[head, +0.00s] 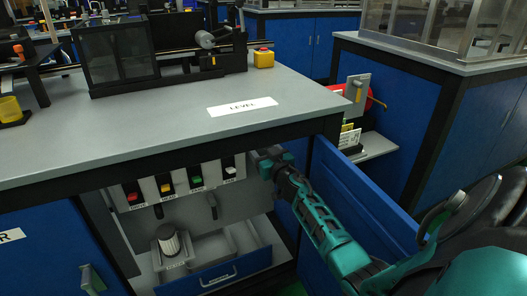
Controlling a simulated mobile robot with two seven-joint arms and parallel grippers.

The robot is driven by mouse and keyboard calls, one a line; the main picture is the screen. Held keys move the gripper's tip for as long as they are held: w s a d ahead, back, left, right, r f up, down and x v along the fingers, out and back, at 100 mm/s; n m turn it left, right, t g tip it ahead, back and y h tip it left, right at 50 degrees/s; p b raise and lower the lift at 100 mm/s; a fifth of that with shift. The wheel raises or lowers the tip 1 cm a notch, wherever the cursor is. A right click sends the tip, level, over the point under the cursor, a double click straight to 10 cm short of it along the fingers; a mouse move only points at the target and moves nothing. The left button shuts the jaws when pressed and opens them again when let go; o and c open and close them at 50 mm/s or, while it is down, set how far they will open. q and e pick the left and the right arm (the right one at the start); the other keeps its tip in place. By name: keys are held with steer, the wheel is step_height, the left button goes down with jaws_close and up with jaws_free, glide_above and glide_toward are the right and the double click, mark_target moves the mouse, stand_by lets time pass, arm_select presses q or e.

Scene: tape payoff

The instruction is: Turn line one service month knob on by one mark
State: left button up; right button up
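A ribbed pale cylinder with a dark collar (169,241) stands upright inside the open cabinet under the grey bench. It looks like a knob or canister, and its small label is too small to read. I cannot tell whether it is the service month knob, and no month marks are legible. My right gripper (262,160) is under the bench's front edge, by the right end of a row of coloured switches, up and to the right of the cylinder and apart from it. Its fingers are dark and partly hidden, so its opening is unclear. My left gripper is not in view.
Red (133,197), yellow (166,187), green (196,181) and white (230,171) switches line the cabinet's top. A blue drawer front (222,276) is below. An open blue door (362,190) stands right, beside my arm. The bench top (150,135) carries a LEVEL label (242,106) and a machine (125,55).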

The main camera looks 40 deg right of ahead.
steer(key=c, duration=1.1)
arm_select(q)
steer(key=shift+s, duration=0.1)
arm_select(e)
steer(key=shift+o, duration=0.2)
arm_select(q)
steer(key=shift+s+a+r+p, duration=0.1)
steer(key=shift+p, duration=0.2)
arm_select(e)
steer(key=shift+r+m, duration=0.1)
steer(key=shift+m, duration=0.2)
steer(key=m+p, duration=0.6)
steer(key=m, duration=0.4)
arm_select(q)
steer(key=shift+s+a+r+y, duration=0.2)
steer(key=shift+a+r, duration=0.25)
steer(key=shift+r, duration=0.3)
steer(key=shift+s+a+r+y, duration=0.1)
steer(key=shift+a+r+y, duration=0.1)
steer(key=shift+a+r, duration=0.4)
arm_select(e)
steer(key=shift+m, duration=0.7)
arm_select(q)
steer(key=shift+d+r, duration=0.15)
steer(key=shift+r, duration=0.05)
